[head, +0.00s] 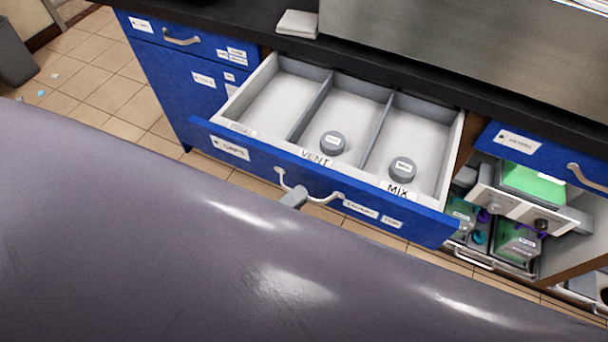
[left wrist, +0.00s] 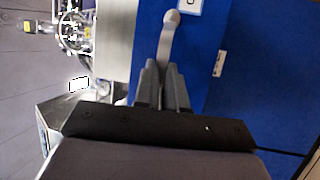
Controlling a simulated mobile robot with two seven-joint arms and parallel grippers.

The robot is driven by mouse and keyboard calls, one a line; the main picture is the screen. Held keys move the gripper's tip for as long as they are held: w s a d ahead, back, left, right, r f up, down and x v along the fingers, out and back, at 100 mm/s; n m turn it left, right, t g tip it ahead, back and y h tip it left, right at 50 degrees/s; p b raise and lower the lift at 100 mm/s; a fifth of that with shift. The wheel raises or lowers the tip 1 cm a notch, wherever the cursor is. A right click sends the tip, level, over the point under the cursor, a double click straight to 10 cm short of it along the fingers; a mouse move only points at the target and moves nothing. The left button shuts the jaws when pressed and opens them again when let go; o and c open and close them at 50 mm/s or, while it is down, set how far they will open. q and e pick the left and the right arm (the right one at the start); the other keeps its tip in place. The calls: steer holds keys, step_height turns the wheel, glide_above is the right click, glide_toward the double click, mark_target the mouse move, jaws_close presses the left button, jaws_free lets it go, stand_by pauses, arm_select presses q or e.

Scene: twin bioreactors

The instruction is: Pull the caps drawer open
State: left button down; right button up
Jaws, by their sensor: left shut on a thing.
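The caps drawer (head: 215,143) has a blue front and stands pulled out from under the dark counter in the head view. Its inside has three compartments. A grey cap lies in the VENT compartment (head: 332,143) and another in the MIX compartment (head: 402,169); the left compartment looks empty. My left gripper (head: 293,197) is at the white drawer handle (head: 322,201), mostly hidden behind my own arm. In the left wrist view its fingers (left wrist: 162,84) are shut around the handle (left wrist: 168,35). My right gripper is not in view.
A shut blue drawer (head: 185,52) is at the left and another blue front (head: 520,155) at the right. An open bay with a white rack (head: 500,200) and green-topped items lies right of the drawer. A folded white cloth or pad (head: 297,24) lies on the counter.

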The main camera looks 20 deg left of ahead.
arm_select(q)
steer(key=shift+s+a+p, duration=0.15)
steer(key=shift+s+p, duration=0.3)
steer(key=shift+s, duration=1.8)
steer(key=c, duration=1.2)
jaws_free()
steer(key=shift+s, duration=0.1)
